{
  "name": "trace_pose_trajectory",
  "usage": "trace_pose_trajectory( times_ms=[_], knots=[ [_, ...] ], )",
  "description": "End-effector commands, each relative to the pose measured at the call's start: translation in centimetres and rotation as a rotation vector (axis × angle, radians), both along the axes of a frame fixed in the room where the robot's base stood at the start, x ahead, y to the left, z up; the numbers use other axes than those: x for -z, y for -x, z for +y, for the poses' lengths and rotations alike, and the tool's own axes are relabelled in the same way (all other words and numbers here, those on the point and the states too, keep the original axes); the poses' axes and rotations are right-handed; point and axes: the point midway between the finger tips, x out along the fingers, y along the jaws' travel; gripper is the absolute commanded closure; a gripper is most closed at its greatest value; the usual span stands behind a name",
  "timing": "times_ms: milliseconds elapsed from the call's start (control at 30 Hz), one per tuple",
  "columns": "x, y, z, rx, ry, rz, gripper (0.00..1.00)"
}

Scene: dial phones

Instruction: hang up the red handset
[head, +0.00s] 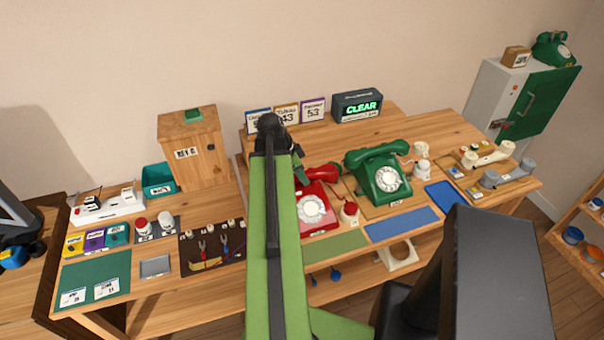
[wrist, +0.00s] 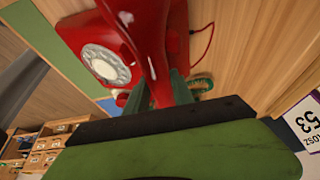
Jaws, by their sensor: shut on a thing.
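The red dial phone (head: 318,222) stands on the long bench, its white dial facing the front. The red handset (head: 322,174) is at the back of the phone, near its top. My gripper (head: 300,175) is shut on the handset. In the wrist view the handset (wrist: 158,45) runs between the two green fingers of my gripper (wrist: 163,92), and the red phone (wrist: 85,30) shows at upper left. My arm hides part of the phone's left side in the head view. I cannot tell whether the handset touches the cradle.
A green dial phone (head: 385,182) with its handset on stands close on the right. Number cards (head: 313,110) and a CLEAR display (head: 357,105) stand behind. A wooden box (head: 193,150) is at left.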

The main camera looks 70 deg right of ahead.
Motion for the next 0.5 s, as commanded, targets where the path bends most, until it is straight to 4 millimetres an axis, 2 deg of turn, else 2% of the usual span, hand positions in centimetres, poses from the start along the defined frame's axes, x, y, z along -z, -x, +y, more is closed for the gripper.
trace_pose_trajectory(
  times_ms=[33, 67, 233, 500],
  knots=[
    [-0.02, 0.01, 0.01, 0.0, 0.0, 0.0, 1.0],
    [-0.02, 0.0, 0.01, 0.0, 0.0, 0.0, 0.7],
    [-0.01, -0.01, 0.01, 0.0, 0.0, 0.0, 0.48],
    [-0.02, -0.03, 0.02, 0.0, -0.001, -0.001, 0.46]
  ],
)
